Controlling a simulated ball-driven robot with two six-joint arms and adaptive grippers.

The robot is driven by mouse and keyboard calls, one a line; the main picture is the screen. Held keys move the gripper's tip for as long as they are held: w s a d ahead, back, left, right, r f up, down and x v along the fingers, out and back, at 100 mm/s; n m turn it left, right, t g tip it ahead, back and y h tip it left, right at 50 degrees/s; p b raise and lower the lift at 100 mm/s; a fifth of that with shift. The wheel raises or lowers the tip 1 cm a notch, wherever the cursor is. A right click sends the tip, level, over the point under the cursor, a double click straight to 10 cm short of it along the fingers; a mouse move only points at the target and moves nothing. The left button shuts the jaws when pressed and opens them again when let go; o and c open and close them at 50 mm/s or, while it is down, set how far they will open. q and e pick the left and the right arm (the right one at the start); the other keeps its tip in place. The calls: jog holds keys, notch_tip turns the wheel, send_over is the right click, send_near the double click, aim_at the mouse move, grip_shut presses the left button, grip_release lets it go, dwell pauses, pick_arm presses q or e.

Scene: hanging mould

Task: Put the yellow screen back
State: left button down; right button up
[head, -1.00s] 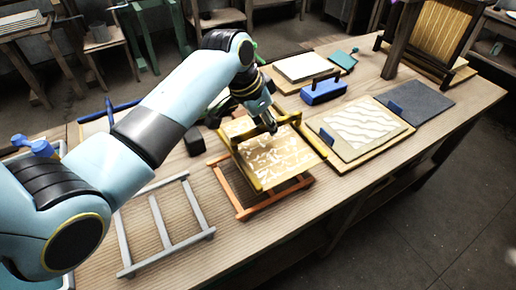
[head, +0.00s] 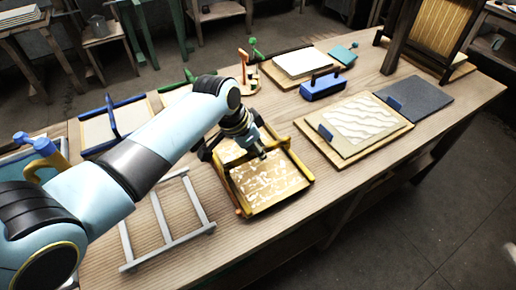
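The yellow screen (head: 268,187) has a yellow frame and a pale, patterned panel. In the head view it lies near the middle of the table, low over the spot of the orange-red rack, which it now hides. I cannot tell whether it rests fully on the rack. My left gripper (head: 260,153) is over the screen's back part and appears shut on its yellow bar, though the fingertips are small and partly hidden. My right gripper is not in view.
An empty grey rack (head: 166,225) stands left of the screen. A board with a wavy sheet (head: 358,122) and blue handle lies to the right. A blue block (head: 323,87) stands behind. A blue-framed screen (head: 108,128) is at the left. The front right tabletop is clear.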

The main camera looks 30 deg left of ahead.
pick_arm(q)
jog(key=c, duration=1.4)
grip_release()
jog(key=shift+o, duration=0.2)
jog(key=v, duration=1.2)
jog(key=shift+r+p, duration=0.25)
jog(key=shift+p, duration=0.2)
